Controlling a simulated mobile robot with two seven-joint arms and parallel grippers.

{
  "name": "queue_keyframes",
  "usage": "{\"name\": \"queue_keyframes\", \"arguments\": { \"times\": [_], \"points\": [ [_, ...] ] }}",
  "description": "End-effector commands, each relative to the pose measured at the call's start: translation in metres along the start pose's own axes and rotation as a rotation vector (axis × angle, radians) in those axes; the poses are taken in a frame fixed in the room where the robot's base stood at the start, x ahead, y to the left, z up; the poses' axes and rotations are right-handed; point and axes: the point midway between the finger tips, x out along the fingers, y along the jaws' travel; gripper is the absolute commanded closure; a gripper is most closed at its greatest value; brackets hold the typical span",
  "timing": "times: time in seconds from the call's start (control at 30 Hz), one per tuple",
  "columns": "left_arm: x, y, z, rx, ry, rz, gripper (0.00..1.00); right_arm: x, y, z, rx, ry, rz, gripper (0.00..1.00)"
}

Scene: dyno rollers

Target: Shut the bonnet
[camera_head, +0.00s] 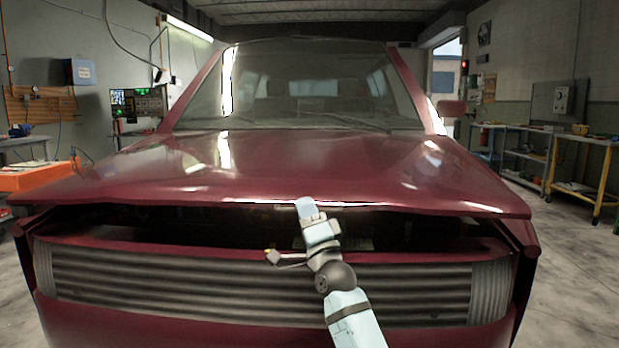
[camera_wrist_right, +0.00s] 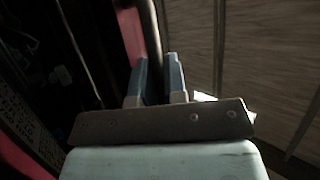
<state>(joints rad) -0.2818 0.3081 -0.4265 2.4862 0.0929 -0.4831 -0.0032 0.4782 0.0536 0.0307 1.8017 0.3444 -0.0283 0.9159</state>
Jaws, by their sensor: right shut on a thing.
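The dark red bonnet (camera_head: 300,165) is slightly raised at its front. A dark gap (camera_head: 190,228) shows between its front edge and the grille panel. My right gripper (camera_head: 306,207) is at the middle of the bonnet's front edge, shut on that edge. In the right wrist view, the two blue-grey fingers (camera_wrist_right: 159,78) close around a dark narrow edge that runs up out of the frame. The exact contact is dim there. My left gripper is not in view.
The ribbed grey grille (camera_head: 270,285) and red front panel lie just below the gap, close to my right arm. Floor at the right is clear.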

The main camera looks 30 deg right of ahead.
Motion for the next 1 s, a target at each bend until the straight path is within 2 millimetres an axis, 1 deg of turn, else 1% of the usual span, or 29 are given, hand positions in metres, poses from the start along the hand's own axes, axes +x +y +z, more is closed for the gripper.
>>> {"name": "queue_keyframes", "arguments": {
  "times": [0.03,0.2,0.57,0.6,0.63,1.0],
  "points": [
    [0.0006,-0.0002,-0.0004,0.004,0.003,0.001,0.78,-0.0024,0.0038,-0.0042,-0.004,0.009,-0.006,1.0],
    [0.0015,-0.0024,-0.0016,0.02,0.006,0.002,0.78,-0.0095,0.0093,-0.0032,-0.005,0.014,-0.017,1.0],
    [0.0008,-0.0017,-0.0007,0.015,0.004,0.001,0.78,-0.01,0.0076,-0.0055,-0.006,0.02,-0.024,1.0],
    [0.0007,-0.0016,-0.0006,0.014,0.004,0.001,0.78,-0.01,0.0074,-0.0057,-0.006,0.021,-0.025,0.85],
    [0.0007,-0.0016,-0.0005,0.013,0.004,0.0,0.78,-0.0099,0.0073,-0.0059,-0.007,0.021,-0.025,0.79],
    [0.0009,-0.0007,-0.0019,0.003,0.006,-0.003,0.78,-0.0099,0.0074,-0.0038,-0.005,0.017,-0.023,0.79]
  ]
}}
